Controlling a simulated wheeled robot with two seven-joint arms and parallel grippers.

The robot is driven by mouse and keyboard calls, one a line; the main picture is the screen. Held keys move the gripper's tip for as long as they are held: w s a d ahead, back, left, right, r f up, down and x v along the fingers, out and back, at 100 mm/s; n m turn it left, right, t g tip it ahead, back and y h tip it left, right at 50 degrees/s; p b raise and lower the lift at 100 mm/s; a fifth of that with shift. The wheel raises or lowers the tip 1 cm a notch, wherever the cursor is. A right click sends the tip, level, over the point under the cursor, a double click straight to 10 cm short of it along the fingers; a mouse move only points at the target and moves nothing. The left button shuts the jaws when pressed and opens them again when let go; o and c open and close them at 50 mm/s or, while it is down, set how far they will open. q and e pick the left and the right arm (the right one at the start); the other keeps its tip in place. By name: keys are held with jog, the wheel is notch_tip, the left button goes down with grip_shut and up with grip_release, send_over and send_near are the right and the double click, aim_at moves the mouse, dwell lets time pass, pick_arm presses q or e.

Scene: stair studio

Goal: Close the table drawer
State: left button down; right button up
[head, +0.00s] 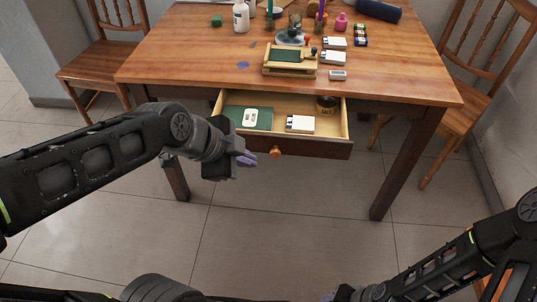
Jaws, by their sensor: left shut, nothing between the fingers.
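The table drawer (310,148) is pulled out from under the front of the wooden table (200,75). It has an orange-brown round knob (276,152) on its front. Inside lie a green notebook or board with a white item on it, a white box (300,123) and a dark round tin (326,104). My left gripper (247,159) is shut and empty, just left of the knob and in front of the drawer's left part. A gap seems to show between its fingertips and the knob. My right gripper (345,295) is only partly in view at the bottom edge, so its fingers cannot be judged.
Several items stand on the tabletop, including a white bottle (241,16), a wooden tray with a green panel (290,68), small boxes and a dark blue cylinder (377,10). Wooden chairs stand left (105,60) and right (468,110). The tiled floor (270,225) before the table is clear.

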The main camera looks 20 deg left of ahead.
pick_arm(q)
jog(key=w+d+f+b, duration=0.1)
jog(key=w+f+b, duration=0.1)
jog(key=w+f, duration=0.5)
jog(key=shift+w+d+f, duration=0.25)
jog(key=shift+w+f, duration=0.1)
jog(key=shift+w, duration=0.55)
jog(key=shift+w, duration=0.1)
